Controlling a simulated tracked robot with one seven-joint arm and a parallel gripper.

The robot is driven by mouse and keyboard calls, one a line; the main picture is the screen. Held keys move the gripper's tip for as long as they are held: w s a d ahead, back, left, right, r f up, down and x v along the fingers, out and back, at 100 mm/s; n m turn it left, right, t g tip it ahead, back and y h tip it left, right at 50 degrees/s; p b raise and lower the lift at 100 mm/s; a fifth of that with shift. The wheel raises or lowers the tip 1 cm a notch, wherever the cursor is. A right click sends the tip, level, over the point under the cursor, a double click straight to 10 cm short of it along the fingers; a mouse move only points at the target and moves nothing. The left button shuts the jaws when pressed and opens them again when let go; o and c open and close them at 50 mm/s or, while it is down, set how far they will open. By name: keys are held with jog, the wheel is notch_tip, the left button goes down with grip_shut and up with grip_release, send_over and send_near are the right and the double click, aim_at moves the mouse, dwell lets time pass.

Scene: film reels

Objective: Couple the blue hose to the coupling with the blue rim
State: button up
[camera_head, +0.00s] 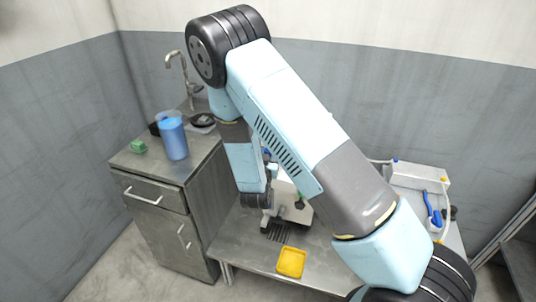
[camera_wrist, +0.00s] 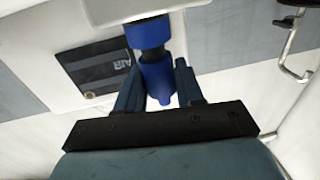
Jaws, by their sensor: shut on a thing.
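In the wrist view, my gripper (camera_wrist: 158,88) is shut on the blue hose's end piece (camera_wrist: 157,78), with one finger on each side of it. Just beyond it, the coupling with the blue rim (camera_wrist: 148,32) stands out from a pale housing (camera_wrist: 75,22). A dark section lies between the blue end piece and the blue rim, and the two look nearly in line. I cannot tell whether they are joined or only close together. In the head view, my arm hides most of this spot and the gripper's fingers do not show clearly.
A dark panel marked "AIR" (camera_wrist: 103,67) is on the housing. In the head view, a yellow tray (camera_head: 291,262) lies on the metal bench (camera_head: 245,250). A blue jug (camera_head: 173,138) and green object (camera_head: 138,147) stand on the cabinet. A white unit (camera_head: 420,176) is at right.

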jog(key=shift+f, duration=0.45)
jog(key=o, duration=0.8)
jog(key=shift+v, duration=5.5)
